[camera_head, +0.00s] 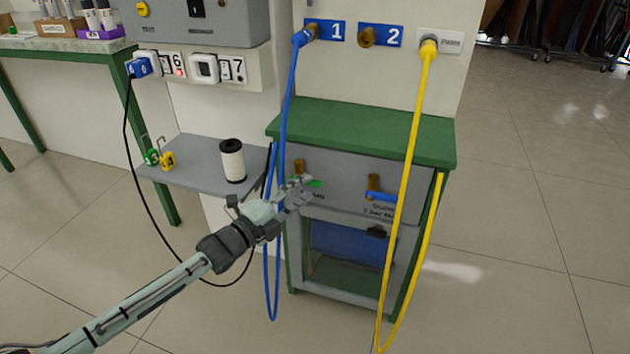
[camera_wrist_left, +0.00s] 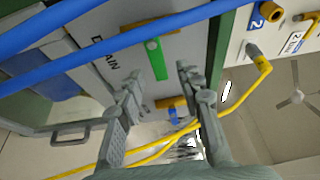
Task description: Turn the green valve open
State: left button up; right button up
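The green valve (camera_head: 314,183) is a small green lever on a brass fitting on the grey front panel of the green-topped cabinet. In the left wrist view the green lever (camera_wrist_left: 155,58) lies beside the "DRAIN" lettering, its near end in line with the gap between my fingertips. My left gripper (camera_head: 302,194) is at the lever and partly covers it in the head view. In the wrist view the left gripper (camera_wrist_left: 160,72) is open, with nothing clamped. I cannot tell whether a finger touches the lever. My right gripper is not in view.
A blue-handled valve (camera_head: 380,196) sits to the right on the same panel. A blue hose (camera_head: 286,110) hangs close to my left gripper, and a yellow hose (camera_head: 413,140) crosses the cabinet front. A grey shelf (camera_head: 205,178) holds a white spool (camera_head: 232,160).

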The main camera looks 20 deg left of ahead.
aim_at(312, 184)
pick_arm(q)
jog(key=shift+x, duration=2.15)
grip_shut()
